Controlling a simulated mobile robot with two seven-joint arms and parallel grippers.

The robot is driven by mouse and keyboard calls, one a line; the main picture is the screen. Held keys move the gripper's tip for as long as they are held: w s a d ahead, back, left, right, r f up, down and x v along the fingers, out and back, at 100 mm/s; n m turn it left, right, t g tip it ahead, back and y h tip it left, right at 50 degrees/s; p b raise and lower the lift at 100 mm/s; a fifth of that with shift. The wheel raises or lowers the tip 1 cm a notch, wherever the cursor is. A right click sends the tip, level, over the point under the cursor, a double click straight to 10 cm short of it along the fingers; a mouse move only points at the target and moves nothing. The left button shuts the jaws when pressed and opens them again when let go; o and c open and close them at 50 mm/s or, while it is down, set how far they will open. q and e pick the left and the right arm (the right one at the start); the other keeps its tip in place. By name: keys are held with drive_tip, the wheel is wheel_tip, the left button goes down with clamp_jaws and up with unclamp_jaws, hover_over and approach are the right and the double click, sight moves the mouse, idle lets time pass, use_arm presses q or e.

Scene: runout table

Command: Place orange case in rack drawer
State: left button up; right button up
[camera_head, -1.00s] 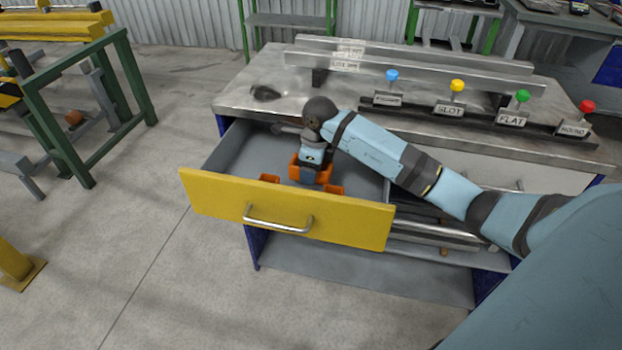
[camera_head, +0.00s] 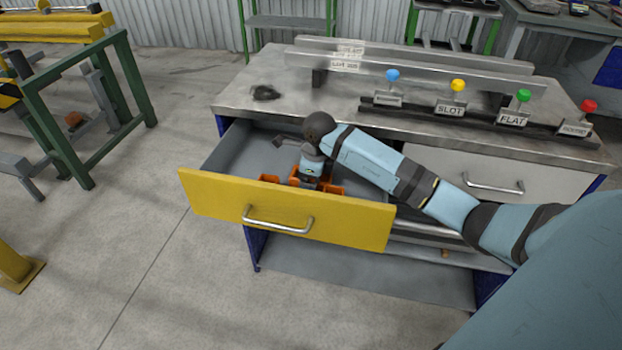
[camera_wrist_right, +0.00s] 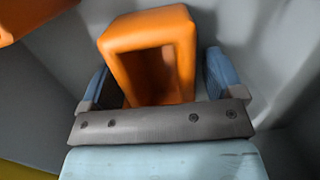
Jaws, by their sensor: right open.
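The yellow-fronted drawer (camera_head: 225,201) is pulled out from the table. My right gripper (camera_head: 308,183) reaches down into it and is open. In the wrist view, an orange case (camera_wrist_right: 150,30) with a hollow face lies between the two open fingers of this gripper (camera_wrist_right: 160,85). Part of another orange piece (camera_wrist_right: 18,18) shows at the top left corner. In the head view, orange pieces (camera_head: 269,179) show low in the drawer around the gripper; the drawer front and gripper partly hide them. My left gripper is out of view.
A closed grey drawer (camera_head: 455,168) with a handle is to the right, below the tabletop (camera_head: 300,105). Labelled coloured knobs (camera_head: 457,86) stand along the top. A green-framed rack (camera_head: 140,85) stands at the left, with clear floor between.

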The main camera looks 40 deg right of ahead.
drive_tip(key=shift+r, duration=0.25)
use_arm(q)
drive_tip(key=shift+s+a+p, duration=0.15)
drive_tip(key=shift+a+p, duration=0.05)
drive_tip(key=shift+p, duration=0.8)
use_arm(e)
wheel_tip(320, 180, up, 12)
drive_tip(key=s, duration=0.1)
drive_tip(key=shift+d+f, duration=0.15)
drive_tip(key=shift+d, duration=0.3)
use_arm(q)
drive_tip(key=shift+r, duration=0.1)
